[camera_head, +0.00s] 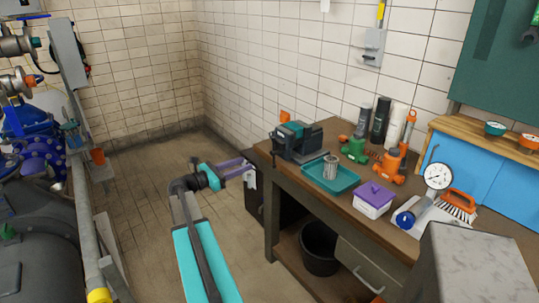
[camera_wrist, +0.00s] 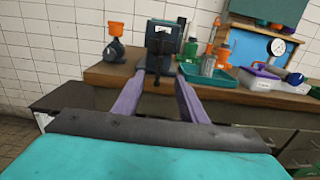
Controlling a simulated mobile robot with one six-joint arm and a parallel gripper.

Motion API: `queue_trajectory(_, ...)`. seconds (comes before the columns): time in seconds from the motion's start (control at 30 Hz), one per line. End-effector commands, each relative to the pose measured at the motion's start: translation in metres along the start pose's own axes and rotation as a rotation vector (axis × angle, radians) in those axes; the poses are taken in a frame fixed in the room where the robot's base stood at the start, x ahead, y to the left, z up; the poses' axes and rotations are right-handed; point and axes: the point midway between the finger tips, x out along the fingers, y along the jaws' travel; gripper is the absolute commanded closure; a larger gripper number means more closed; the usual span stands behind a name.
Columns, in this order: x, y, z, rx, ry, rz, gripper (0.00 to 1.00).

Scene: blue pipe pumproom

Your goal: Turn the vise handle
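The vise (camera_head: 303,142) is a dark grey-green block at the near left corner of the wooden workbench. It also shows in the wrist view (camera_wrist: 164,37), upright at the bench's edge. Its dark handle (camera_wrist: 158,62) hangs at the front of the vise, roughly centred between my fingers in that view. My gripper (camera_head: 244,170) has purple fingers and is in the air left of the bench corner, short of the vise. In the wrist view my gripper (camera_wrist: 157,88) is open, with its fingers apart and nothing between them. The handle is hard to make out in the head view.
A teal tray (camera_head: 331,179) with a metal cup, a purple-lidded box (camera_head: 373,199), a gauge (camera_head: 438,177) and bottles (camera_head: 381,120) crowd the bench. A black bucket (camera_head: 320,247) stands below. Blue pumps and pipes (camera_head: 42,157) are at left. Floor between is clear.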

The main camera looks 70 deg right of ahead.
Motion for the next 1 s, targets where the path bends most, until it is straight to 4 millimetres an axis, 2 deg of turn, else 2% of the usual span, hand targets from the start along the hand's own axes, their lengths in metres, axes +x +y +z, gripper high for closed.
queue_trajectory(0.27,0.002,0.000,-0.001,0.001,0.002,0.001,0.62)
queue_trajectory(0.43,0.012,0.001,0.000,0.002,0.002,0.000,0.62)
queue_trajectory(1.0,0.089,0.001,0.000,0.001,0.003,0.000,0.62)
